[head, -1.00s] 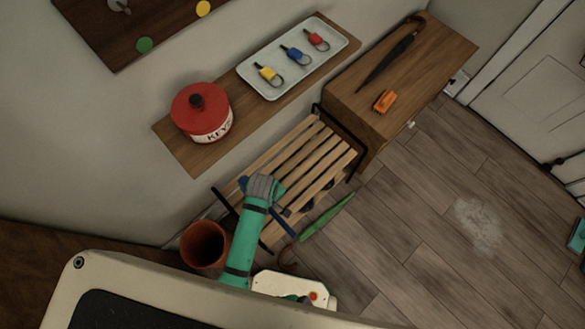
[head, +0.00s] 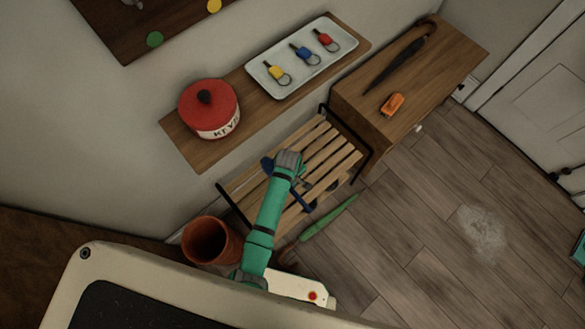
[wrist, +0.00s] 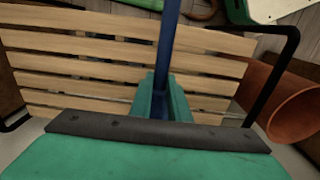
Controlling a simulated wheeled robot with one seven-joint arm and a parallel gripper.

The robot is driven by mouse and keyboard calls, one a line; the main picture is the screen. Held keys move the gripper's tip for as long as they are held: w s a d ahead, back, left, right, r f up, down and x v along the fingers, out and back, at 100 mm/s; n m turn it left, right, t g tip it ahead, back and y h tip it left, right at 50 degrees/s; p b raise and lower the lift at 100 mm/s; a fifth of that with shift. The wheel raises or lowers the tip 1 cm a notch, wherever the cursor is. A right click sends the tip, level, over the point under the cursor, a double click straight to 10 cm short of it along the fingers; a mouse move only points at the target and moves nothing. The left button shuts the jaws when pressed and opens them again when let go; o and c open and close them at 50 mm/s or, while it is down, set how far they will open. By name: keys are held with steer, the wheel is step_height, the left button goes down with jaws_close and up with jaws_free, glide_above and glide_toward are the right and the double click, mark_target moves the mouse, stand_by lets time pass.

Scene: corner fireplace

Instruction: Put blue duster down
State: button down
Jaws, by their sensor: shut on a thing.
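The blue duster (head: 304,203) is at the slatted wooden rack (head: 327,160) in the head view, partly hidden by my arm. In the wrist view its blue handle (wrist: 169,35) runs up the picture between my fingers and across the rack's slats (wrist: 80,72). My gripper (wrist: 160,85) is shut on the handle. In the head view my gripper is over the rack, its fingers mostly hidden by my wrist. I cannot tell whether the duster touches the slats.
A terracotta pot (head: 208,241) stands left of my arm. A green closed umbrella (head: 328,218) lies beside the rack. A wooden cabinet (head: 360,110) adjoins the rack; above is a shelf with a red pot (head: 208,106) and a tray (head: 318,67). The floor at right is mostly clear.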

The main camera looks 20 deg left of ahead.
steer(key=shift+w+d+f, duration=0.2)
steer(key=shift+w+f, duration=0.45)
steer(key=shift+f, duration=0.15)
steer(key=shift+w+d+f, duration=0.2)
steer(key=shift+w+f, duration=0.45)
steer(key=shift+f, duration=0.1)
steer(key=shift+s+f, duration=0.15)
steer(key=shift+f, duration=1.4)
steer(key=shift+f, duration=0.1)
steer(key=c, duration=1.7)
jaws_free()
steer(key=shift+o, duration=0.2)
